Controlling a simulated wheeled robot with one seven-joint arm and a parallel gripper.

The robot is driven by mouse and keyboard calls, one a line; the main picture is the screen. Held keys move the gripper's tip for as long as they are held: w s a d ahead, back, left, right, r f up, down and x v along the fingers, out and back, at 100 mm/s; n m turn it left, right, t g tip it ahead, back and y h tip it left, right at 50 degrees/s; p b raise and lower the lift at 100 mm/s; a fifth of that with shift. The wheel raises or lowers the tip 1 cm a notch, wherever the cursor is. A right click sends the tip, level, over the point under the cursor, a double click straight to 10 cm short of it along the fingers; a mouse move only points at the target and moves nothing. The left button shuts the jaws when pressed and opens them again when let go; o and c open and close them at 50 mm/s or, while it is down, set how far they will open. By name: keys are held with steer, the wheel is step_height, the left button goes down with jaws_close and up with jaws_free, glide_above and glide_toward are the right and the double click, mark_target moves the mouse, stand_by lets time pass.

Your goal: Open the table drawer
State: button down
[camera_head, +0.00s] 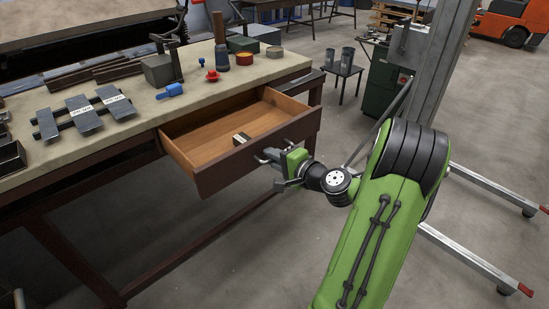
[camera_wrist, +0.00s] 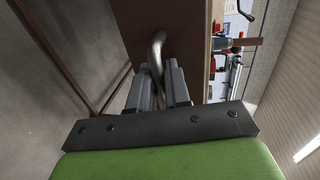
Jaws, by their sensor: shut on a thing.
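The table drawer (camera_head: 225,125) is pulled well out of the workbench (camera_head: 140,118), and its wooden inside shows. A small block with light and dark parts (camera_head: 241,138) lies in it near the front. My gripper (camera_head: 270,160) is at the drawer's front panel. In the wrist view my gripper (camera_wrist: 161,80) has its two fingers on either side of the curved metal drawer handle (camera_wrist: 157,48), shut on it. The drawer front (camera_wrist: 150,20) is just beyond the fingertips.
On the bench top lie grey metal plates (camera_head: 83,112), a blue clamp (camera_head: 171,91), a red part (camera_head: 212,75) and a grey block (camera_head: 160,69). A small stand with grey cups (camera_head: 346,62) and a dark green cabinet (camera_head: 381,82) stand behind. The floor in front of the drawer is clear.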

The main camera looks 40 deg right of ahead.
steer(key=c, duration=1.3)
jaws_free()
steer(key=p+v, duration=0.1)
steer(key=v, duration=1.4)
steer(key=shift+s, duration=0.35)
steer(key=shift+a, duration=0.1)
